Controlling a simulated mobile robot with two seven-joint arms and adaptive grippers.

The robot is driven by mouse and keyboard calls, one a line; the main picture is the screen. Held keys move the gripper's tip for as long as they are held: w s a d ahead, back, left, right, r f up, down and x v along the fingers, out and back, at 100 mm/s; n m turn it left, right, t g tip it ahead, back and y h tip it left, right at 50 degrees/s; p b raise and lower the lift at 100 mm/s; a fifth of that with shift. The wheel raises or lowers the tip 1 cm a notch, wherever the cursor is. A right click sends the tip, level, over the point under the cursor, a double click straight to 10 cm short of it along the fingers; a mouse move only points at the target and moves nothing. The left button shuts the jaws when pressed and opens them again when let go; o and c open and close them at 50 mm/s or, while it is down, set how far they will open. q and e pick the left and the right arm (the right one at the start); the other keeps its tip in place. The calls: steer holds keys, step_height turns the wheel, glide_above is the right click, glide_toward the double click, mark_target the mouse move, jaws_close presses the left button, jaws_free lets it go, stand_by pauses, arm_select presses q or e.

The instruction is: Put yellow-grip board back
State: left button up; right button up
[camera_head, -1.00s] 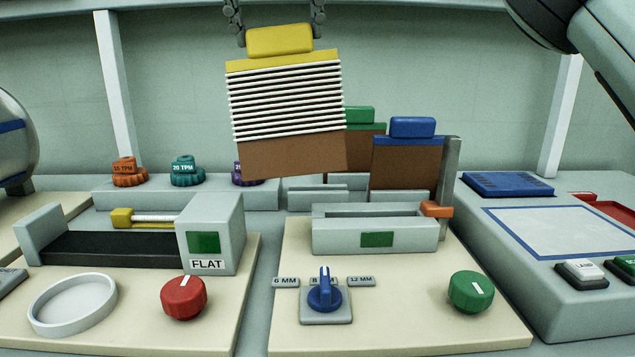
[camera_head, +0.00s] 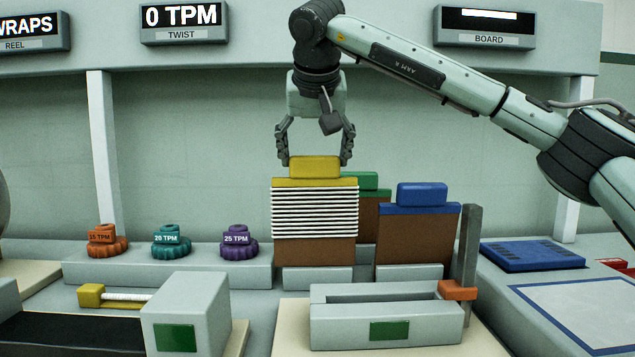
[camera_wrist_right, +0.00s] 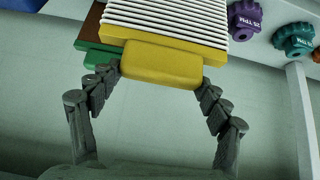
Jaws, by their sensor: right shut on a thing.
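The yellow-grip board (camera_head: 314,250) is brown with a yellow top band and white cord wound in rows. It stands upright, its lower edge at a grey slotted block (camera_head: 318,279); I cannot tell how deep it sits. My right gripper (camera_head: 315,163) reaches down from above and is shut on the yellow grip (camera_head: 315,168). The right wrist view also shows the yellow grip (camera_wrist_right: 162,66) between the fingers. My left gripper is out of view.
The blue-grip board (camera_head: 415,237) stands to the right, and the green-grip board (camera_head: 372,208) stands partly hidden behind. A grey trough (camera_head: 386,333) with an orange clip (camera_head: 458,291) is in front. Orange, teal and purple knobs (camera_head: 236,243) are to the left.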

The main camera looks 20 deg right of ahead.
mark_target(318, 179)
steer(key=shift+w+d+f, duration=0.4)
steer(key=shift+f, duration=0.05)
step_height(318, 179, down, 4)
steer(key=shift+r, duration=0.15)
steer(key=o, duration=1.9)
steer(key=shift+s, duration=0.1)
steer(key=shift+c, duration=0.2)
steer(key=v, duration=1.2)
steer(key=shift+s, duration=0.1)
